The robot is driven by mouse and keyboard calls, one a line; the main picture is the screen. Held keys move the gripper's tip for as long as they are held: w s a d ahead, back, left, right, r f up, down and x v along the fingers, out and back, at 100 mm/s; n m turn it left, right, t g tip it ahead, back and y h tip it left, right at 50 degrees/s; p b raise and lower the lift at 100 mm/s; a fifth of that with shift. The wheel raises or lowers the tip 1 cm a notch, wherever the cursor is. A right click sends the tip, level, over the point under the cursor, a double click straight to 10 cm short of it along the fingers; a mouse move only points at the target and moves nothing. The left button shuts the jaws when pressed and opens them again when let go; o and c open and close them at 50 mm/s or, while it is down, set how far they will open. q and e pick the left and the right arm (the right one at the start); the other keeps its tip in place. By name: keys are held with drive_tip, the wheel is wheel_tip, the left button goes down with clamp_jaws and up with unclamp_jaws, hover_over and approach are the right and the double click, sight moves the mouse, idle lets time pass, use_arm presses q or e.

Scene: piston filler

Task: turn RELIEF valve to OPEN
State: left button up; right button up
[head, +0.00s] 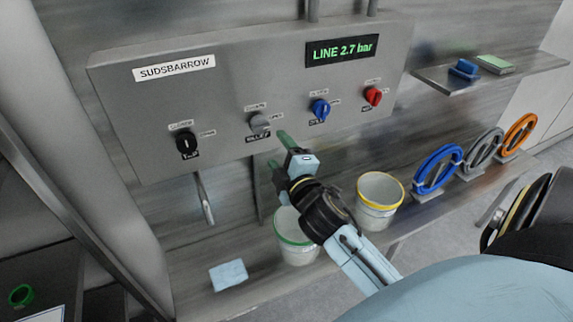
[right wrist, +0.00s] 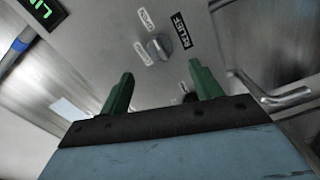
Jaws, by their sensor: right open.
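The RELIEF valve is a grey knob (head: 260,122) on the steel panel, second from the left, with a black name label below it and small white labels above and to its right. In the right wrist view the knob (right wrist: 158,47) is beyond the fingertips, beside its RELIEF label (right wrist: 187,30). I cannot tell exactly which way it points. My right gripper (head: 279,152) is open and empty, its green fingers just below and right of the knob, apart from it. It also shows in the right wrist view (right wrist: 160,75). My left gripper is not in view.
The panel also holds a black knob (head: 186,142), a blue knob (head: 320,109), a red knob (head: 373,97) and a display (head: 346,50). Below are a green-rimmed bucket (head: 297,250), a yellow-rimmed bucket (head: 378,212), a metal lever (head: 206,200) and a blue cloth (head: 229,275).

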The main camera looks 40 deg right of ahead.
drive_tip(key=v, duration=0.3)
drive_tip(key=shift+s, duration=0.3)
drive_tip(key=shift+a+f, duration=0.1)
